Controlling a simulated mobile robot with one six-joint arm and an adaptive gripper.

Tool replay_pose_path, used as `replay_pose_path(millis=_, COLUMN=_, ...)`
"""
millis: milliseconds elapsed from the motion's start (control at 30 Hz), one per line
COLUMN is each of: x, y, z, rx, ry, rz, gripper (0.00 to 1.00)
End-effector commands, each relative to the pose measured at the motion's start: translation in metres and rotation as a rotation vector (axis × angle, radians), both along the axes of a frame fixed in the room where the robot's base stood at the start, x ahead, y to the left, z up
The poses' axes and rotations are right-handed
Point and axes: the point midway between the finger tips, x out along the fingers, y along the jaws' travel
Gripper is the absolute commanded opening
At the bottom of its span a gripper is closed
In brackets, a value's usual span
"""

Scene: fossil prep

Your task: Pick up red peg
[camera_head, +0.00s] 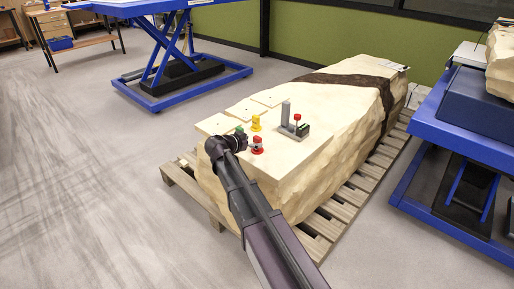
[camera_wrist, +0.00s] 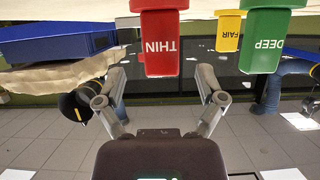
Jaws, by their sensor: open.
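The red peg (camera_head: 257,142) stands upright on the pale top of the block, with a pale band around its side. In the wrist view the red peg (camera_wrist: 161,30) reads "THIN" upside down and hangs from the top edge of the picture. My gripper (camera_head: 232,142) is close to the left of the red peg in the head view. In the wrist view my gripper (camera_wrist: 161,80) is open. The exact gap to the peg is hard to tell.
A yellow peg (camera_head: 256,124) marked "FAIR" and a green peg (camera_head: 239,129) marked "DEEP" stand near the red one. A grey fixture (camera_head: 286,113) with a red knob stands behind. The stone block (camera_head: 345,110) rests on a wooden pallet (camera_head: 324,226). Blue lift tables flank it.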

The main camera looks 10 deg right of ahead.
Motion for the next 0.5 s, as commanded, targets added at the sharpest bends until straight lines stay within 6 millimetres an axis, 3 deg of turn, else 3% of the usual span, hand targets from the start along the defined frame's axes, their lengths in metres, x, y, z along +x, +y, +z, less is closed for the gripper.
replay_pose_path(millis=200, x=0.015, y=-0.018, z=-0.011, rx=0.000, ry=0.000, rz=0.000, gripper=0.89)
replay_pose_path(millis=500, x=0.018, y=-0.023, z=-0.012, rx=0.000, ry=0.000, rz=0.000, gripper=0.89)
